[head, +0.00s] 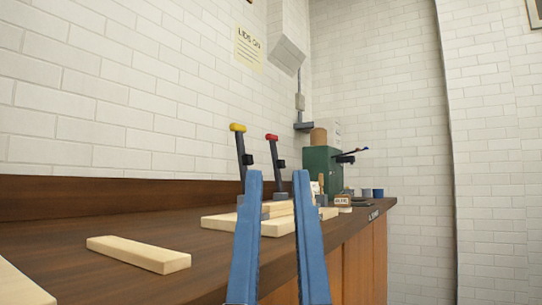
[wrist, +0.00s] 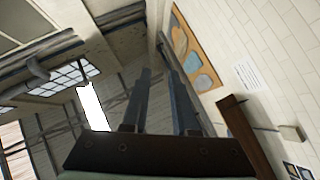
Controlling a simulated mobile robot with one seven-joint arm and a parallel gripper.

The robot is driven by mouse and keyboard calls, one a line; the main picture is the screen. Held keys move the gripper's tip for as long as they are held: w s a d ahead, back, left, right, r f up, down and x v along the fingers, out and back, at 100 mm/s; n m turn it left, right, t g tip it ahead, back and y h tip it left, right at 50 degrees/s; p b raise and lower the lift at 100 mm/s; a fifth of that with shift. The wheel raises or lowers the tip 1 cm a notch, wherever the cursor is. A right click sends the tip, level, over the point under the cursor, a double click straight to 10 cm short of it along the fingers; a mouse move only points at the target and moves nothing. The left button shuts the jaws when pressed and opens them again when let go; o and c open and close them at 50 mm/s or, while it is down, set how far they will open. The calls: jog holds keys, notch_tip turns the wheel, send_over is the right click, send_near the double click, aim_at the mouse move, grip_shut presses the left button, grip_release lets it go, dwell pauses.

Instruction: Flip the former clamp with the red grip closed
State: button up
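The clamp with the red grip (head: 271,137) stands upright on the bench in the head view, its dark lever pointing up. A second clamp with a yellow grip (head: 238,127) stands just left of it, also upright. Both clamp bases are at the pale wooden former (head: 218,222), partly hidden behind my fingers. My gripper (head: 277,176) is in the foreground with its two blue fingers apart and nothing between them. It appears nearer to me than the clamps, and its tips lie below the grips in the picture. The wrist view shows the fingers (wrist: 160,75) open, with no clamp visible.
The brown bench (head: 75,265) runs along the white brick wall. A loose pale wooden block (head: 138,254) lies at the front left. A green machine (head: 321,167) and small cups (head: 372,193) stand at the far end. The air above the bench's front is clear.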

notch_tip(320, 180, up, 54)
jog(key=p, duration=5.2)
jog(key=shift+p, duration=0.3)
grip_shut()
jog(key=shift+f, duration=0.1)
